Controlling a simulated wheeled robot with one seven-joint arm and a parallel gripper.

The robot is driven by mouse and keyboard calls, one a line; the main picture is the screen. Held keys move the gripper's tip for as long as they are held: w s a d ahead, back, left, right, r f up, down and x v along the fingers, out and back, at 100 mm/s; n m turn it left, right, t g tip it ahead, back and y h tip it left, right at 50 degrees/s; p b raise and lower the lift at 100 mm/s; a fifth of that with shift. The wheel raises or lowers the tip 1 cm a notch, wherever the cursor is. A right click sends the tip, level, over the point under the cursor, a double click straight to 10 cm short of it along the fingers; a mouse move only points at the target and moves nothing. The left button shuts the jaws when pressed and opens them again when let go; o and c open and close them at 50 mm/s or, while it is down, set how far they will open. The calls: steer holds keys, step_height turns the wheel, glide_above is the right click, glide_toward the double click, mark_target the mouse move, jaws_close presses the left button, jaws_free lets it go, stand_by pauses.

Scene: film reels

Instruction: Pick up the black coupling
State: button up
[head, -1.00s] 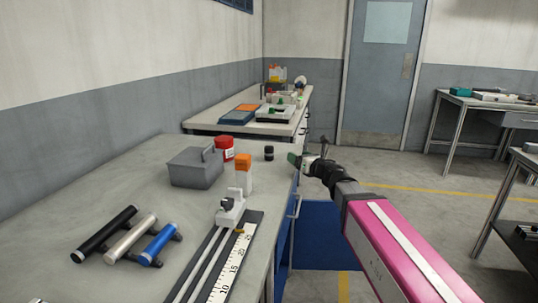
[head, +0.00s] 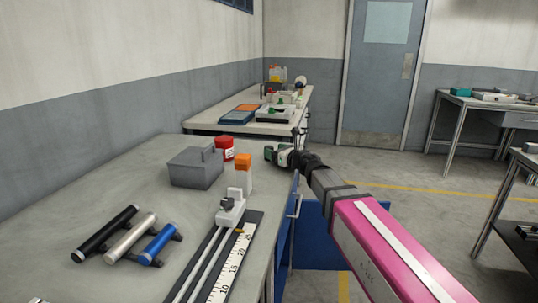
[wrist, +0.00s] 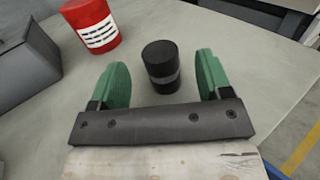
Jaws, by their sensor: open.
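The black coupling (wrist: 161,66) is a short upright black cylinder with a grey band around its middle. In the wrist view it stands on the grey table between the two green fingers of my gripper (wrist: 163,80), with a gap on each side. My gripper is open and empty. In the head view my gripper (head: 272,154) is over the table's far right corner, and it hides the coupling.
A red canister with a white label (head: 224,149) and a grey box (head: 196,167) stand left of my gripper. An orange-topped white post (head: 244,172) stands nearer, behind a ruler rail (head: 229,262). The table's right edge is close.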

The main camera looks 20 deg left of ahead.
mark_target(269, 147)
steer(key=x, duration=0.4)
steer(key=shift+c, duration=0.3)
steer(key=c, duration=1)
steer(key=shift+r, duration=0.15)
